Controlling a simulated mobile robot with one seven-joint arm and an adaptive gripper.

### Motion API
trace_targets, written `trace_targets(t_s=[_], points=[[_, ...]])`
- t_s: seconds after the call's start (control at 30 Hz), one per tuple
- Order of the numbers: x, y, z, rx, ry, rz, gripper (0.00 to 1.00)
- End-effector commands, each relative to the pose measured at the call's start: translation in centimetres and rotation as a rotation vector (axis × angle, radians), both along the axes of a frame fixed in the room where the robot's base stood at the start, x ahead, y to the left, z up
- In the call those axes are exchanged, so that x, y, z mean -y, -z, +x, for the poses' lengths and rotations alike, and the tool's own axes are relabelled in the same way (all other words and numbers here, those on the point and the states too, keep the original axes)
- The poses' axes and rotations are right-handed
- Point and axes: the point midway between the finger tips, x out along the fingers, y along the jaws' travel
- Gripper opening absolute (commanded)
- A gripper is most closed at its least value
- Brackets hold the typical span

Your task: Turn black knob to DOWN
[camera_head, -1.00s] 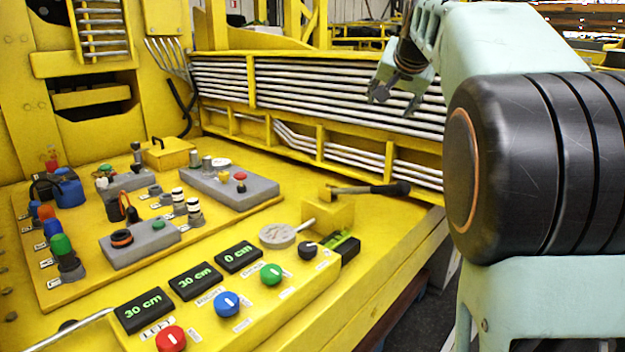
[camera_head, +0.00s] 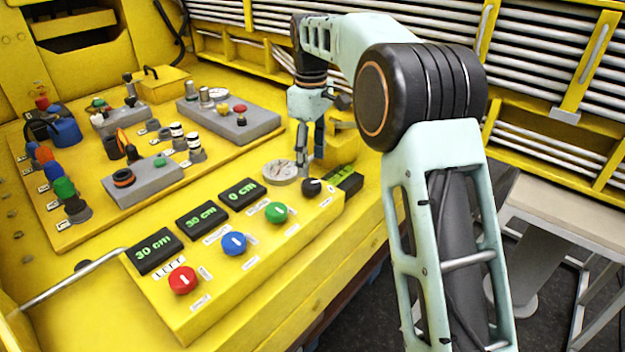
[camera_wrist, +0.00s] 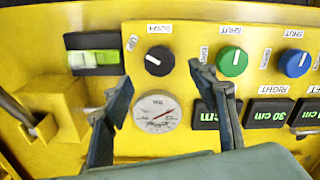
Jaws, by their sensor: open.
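The black knob (camera_head: 311,187) is at the right end of the knob row on the yellow panel. In the wrist view the black knob (camera_wrist: 159,62) has a pale pointer mark, whose exact direction is hard to tell. A "DOWN" label (camera_wrist: 158,29) is above it and an "UP" label (camera_wrist: 132,43) is at its upper left. My gripper (camera_head: 308,162) hangs pointing down near the knob and gauge. In the wrist view my gripper (camera_wrist: 161,84) has its fingers spread apart and empty, with the knob just beyond the gap between the tips.
The round gauge (camera_wrist: 158,113) shows between the fingers. A green knob (camera_head: 276,212), a blue knob (camera_head: 234,243) and a red knob (camera_head: 182,280) line the panel. A green-lit box (camera_wrist: 94,58) and a yellow block (camera_head: 343,148) are close to the black knob.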

Motion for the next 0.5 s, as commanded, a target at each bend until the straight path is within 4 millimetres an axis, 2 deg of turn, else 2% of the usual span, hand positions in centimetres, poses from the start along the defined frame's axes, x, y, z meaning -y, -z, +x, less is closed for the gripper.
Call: trace_targets(t_s=[0.03, 0.2, 0.33, 0.5], points=[[0.0, 1.2, -0.1, -0.003, 0.000, -0.001, 0.53], [0.0, 4.2, -0.1, -0.002, 0.001, -0.001, 0.53], [0.0, 5.8, 0.0, 0.000, 0.001, -0.001, 0.53], [0.0, 6.7, 0.0, 0.001, 0.002, 0.000, 0.53]])
